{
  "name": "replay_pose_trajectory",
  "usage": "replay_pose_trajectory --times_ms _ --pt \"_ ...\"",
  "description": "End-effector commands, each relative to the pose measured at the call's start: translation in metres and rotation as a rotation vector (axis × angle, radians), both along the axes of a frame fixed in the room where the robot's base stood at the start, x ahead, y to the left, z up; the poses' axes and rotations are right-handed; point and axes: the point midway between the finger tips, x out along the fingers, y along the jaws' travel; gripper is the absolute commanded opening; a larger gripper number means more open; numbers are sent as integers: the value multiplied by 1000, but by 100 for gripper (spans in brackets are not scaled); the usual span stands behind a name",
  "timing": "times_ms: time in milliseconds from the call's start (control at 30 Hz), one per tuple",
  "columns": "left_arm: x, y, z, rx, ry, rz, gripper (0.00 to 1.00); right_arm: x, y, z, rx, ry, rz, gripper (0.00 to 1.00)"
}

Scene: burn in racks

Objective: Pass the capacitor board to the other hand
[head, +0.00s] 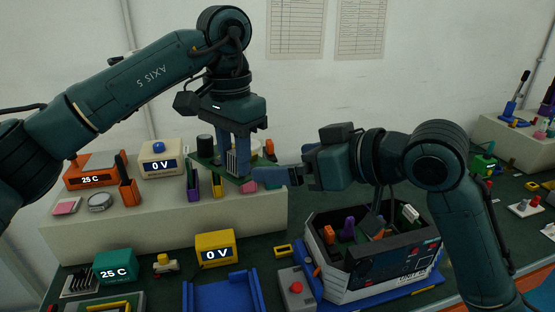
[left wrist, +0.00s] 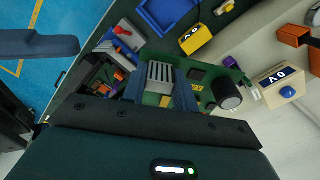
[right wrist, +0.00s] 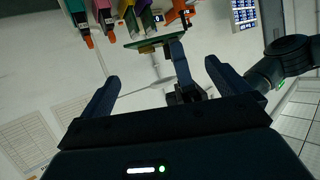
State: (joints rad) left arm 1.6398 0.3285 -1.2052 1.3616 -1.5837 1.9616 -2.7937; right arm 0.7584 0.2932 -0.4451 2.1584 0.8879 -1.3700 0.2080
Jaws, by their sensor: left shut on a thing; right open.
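The capacitor board (head: 205,163) is a green plate with a black cylinder and a pale finned block on it. My left gripper (head: 234,160), pointing down, is shut on it and holds it in the air above the back shelf. In the left wrist view the board (left wrist: 205,72) spreads out beyond the fingers, its finned block between them. My right gripper (head: 272,177) is open and empty, just right of the board, its fingers pointing left at it. In the right wrist view the board (right wrist: 150,41) is ahead of the open fingers (right wrist: 160,85), apart from them.
Below stands a grey open box (head: 330,275) with coloured parts. A blue tray (head: 222,296), a yellow 0 V unit (head: 215,248) and a green 25 C unit (head: 115,267) are on the bench. The pale shelf (head: 120,225) holds an orange unit (head: 92,170) and a cream unit (head: 160,159).

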Motion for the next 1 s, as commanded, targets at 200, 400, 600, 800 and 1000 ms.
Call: replay_pose_trajectory --times_ms 200,400,600,800,1000 --pt "0 0 1 -1 -1 0 0 18 26 -13 1 4 2 100" --pt "0 0 1 -1 -1 0 0 40 54 -28 0 3 -1 100" --pt "0 0 1 -1 -1 0 0 56 76 -39 0 1 -3 100" --pt "0 0 1 -1 -1 0 0 63 85 -44 -1 -1 -2 100" --pt "0 0 1 -1 -1 0 0 63 86 -44 -2 -2 -2 100"
